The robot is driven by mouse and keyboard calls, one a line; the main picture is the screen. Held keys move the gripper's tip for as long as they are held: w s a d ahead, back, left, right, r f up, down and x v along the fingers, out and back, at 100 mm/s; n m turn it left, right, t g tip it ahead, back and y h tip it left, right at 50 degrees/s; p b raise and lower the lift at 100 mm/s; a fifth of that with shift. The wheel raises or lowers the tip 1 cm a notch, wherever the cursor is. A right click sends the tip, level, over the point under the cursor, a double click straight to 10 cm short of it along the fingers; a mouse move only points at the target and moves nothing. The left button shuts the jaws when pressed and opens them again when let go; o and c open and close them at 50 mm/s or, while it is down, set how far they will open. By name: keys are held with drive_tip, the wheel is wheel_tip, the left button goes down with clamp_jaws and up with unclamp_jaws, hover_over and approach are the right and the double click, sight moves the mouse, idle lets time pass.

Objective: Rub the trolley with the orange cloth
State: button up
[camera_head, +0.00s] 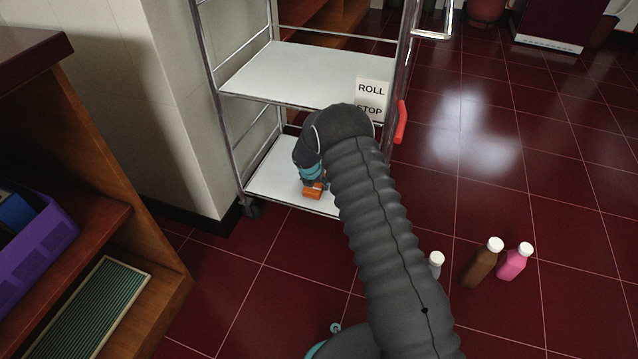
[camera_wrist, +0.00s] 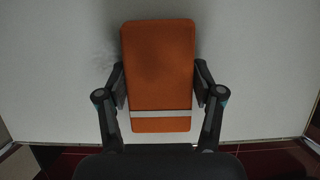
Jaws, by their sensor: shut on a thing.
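The trolley is a metal-framed cart with white shelves; its bare upper shelf (camera_head: 300,72) and lower shelf (camera_head: 272,178) show in the head view. My gripper (camera_head: 313,184) is low over the lower shelf, near its front edge. It is shut on the orange cloth (camera_head: 314,192), a folded block with a pale band. In the wrist view the orange cloth (camera_wrist: 158,75) lies between the two fingers (camera_wrist: 160,95), against the white shelf surface (camera_wrist: 260,70). A faint grey smudge (camera_wrist: 105,60) shows left of the cloth. I cannot tell whether the cloth touches the shelf. My arm hides the trolley's lower right part.
A sign (camera_head: 372,98) reading ROLL and STOP and a red handle (camera_head: 401,122) are at the trolley's right. Brown (camera_head: 482,262), pink (camera_head: 514,262) and white-capped (camera_head: 436,262) bottles stand on the red floor. A wooden shelf unit (camera_head: 150,270) is at left, beside a pale wall (camera_head: 165,90).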

sight(297, 180)
drive_tip(key=shift+w+a+f+b, duration=0.1)
drive_tip(key=shift+w+a, duration=0.3)
drive_tip(key=shift+a, duration=0.7)
drive_tip(key=shift+w+a+r+b, duration=0.1)
drive_tip(key=shift+w+a, duration=0.3)
drive_tip(key=shift+a, duration=0.65)
drive_tip(key=shift+w+a+f+b, duration=0.1)
drive_tip(key=shift+w+a, duration=0.3)
drive_tip(key=shift+a, duration=0.7)
drive_tip(key=shift+w+a, duration=0.1)
drive_tip(key=shift+a, duration=0.2)
